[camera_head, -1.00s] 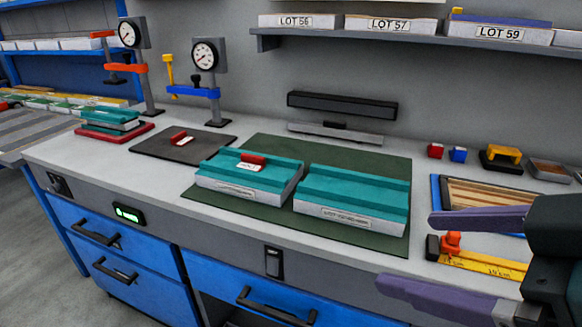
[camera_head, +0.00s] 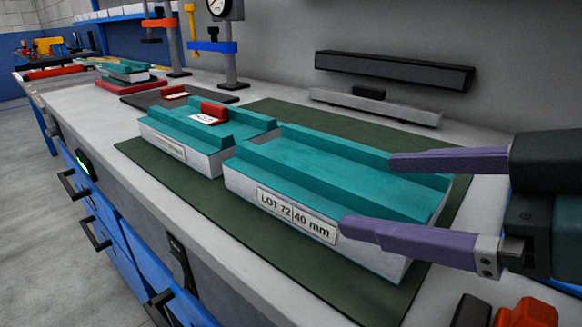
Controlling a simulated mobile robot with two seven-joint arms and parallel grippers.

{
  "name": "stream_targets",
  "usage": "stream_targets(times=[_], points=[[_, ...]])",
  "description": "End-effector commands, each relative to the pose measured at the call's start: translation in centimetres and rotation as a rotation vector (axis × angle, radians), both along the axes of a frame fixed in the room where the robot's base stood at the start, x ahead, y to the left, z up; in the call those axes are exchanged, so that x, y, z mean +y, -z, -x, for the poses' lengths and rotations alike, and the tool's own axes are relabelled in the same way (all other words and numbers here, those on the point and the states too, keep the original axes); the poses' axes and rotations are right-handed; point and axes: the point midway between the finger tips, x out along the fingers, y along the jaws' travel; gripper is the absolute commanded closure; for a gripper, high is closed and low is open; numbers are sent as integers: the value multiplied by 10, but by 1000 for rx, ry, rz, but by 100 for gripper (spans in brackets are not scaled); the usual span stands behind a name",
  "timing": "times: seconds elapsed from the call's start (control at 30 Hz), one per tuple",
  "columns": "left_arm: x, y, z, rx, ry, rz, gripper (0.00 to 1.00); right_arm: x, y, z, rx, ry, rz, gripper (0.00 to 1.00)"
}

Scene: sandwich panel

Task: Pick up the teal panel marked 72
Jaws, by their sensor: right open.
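The teal panel marked 72 (camera_head: 325,168) lies on the green mat (camera_head: 205,203). It has a stepped teal top and a white body with a front label reading LOT 72, 40 mm. My right gripper (camera_head: 365,193) comes in from the right with its purple fingers open. The upper finger overlaps the panel's back right part in the picture, and the lower finger overlaps its front right face. I cannot tell whether either finger touches it. My left gripper is not in view.
A second teal panel (camera_head: 190,128) with a red block (camera_head: 214,109) and a white tag on top lies left, close to the marked panel. More teal panels (camera_head: 122,68) are stacked at the far left. A black bar (camera_head: 395,71) is on the back wall. Red and black items stand at the bottom right.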

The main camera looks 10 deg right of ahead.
Motion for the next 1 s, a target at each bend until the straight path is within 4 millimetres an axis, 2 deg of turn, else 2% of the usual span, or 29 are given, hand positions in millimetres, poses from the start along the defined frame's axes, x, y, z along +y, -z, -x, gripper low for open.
stream_targets(times=[0.1, 0.33, 0.5, 0.63, 0.93, 1.0], points=[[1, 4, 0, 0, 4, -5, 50, 6, 6, -11, -1, 3, -1, 4], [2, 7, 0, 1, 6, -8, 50, 15, 11, -21, -2, 2, 0, 4], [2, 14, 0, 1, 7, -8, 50, 34, 20, -37, -2, 1, -4, 4], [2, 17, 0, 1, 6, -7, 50, 41, 26, -49, 0, 1, 0, 4], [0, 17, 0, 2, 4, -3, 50, 43, 28, -53, 1, 0, 2, 4], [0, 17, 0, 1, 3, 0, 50, 43, 28, -53, 1, 0, 2, 11]])
